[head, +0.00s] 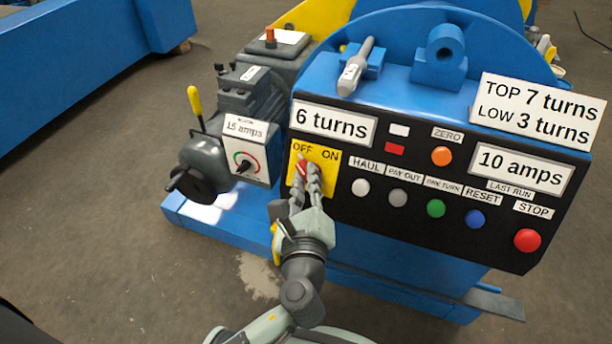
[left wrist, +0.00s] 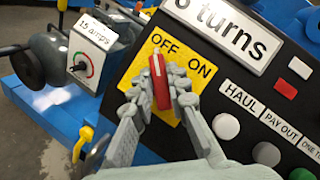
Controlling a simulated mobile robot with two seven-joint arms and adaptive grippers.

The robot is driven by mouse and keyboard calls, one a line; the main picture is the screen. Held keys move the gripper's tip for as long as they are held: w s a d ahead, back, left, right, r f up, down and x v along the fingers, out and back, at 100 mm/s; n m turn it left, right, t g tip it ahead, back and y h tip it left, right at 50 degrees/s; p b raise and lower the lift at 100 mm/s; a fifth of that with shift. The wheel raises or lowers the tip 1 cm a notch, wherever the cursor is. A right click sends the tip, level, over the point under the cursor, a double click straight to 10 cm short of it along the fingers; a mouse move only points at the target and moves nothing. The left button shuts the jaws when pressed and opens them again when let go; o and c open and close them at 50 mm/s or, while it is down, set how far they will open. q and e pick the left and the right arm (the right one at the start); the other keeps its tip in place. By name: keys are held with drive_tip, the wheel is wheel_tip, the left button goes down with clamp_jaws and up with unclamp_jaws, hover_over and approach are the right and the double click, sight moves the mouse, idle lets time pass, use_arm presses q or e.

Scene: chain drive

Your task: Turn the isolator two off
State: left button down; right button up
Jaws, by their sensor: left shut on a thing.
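The isolator is a yellow plate (head: 327,158) marked OFF and ON, on the left end of the black panel, with a red handle (head: 301,168). No number for it can be read. My left gripper (head: 305,174) is shut on the red handle. In the left wrist view the handle (left wrist: 158,78) stands between the two grey fingertips (left wrist: 160,96), its upper end nearer the word OFF than ON. The fingers hide its lower part and some of the plate. My right gripper is not in view.
Right of the isolator the panel carries several buttons, among them a red STOP button (head: 527,240). Left of it stand a grey box with a dial (head: 247,163) and a yellow-tipped lever (head: 195,103).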

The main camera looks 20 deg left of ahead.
use_arm(q)
drive_tip(key=shift+a, duration=0.1)
idle(0.3)
drive_tip(key=c, duration=1.5)
unclamp_jaws()
drive_tip(key=shift+s, duration=0.1)
drive_tip(key=v, duration=1.2)
drive_tip(key=shift+r, duration=0.1)
